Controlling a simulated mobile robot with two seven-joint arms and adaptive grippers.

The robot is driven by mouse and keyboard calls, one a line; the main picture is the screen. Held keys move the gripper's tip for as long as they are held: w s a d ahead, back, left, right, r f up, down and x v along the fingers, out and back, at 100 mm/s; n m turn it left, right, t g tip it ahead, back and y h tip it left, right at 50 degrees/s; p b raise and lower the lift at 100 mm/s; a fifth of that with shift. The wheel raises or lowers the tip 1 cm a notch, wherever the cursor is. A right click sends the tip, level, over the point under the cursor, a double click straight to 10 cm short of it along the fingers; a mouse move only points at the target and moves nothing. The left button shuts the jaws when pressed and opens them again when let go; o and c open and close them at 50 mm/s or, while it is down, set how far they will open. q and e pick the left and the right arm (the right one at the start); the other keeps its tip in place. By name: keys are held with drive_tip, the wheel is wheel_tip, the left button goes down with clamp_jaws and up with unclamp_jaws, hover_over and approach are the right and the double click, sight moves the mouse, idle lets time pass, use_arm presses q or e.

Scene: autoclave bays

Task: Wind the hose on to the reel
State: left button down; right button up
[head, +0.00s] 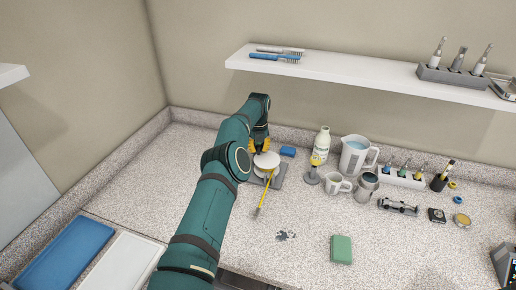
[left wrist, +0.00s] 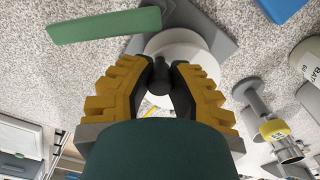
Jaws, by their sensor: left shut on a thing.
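The reel (head: 266,160) is a white drum on a grey base (head: 279,178) near the back of the counter. It also shows in the left wrist view (left wrist: 205,58), behind the fingers. The yellow hose (head: 266,192) runs from the reel toward the front, with its end (head: 257,212) on the counter. My left gripper (head: 260,143) has yellow fingertips and is at the reel's far side. In the left wrist view, it (left wrist: 160,72) is shut on a small dark knob over the white drum. My left arm hides part of the reel's left side. My right gripper is out of view.
A grey stand with a yellow top (head: 313,172), a bottle (head: 321,145), a jug (head: 356,155) and mugs stand to the right.

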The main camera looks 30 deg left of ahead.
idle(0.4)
use_arm(q)
drive_tip(key=c, duration=0.8)
unclamp_jaws()
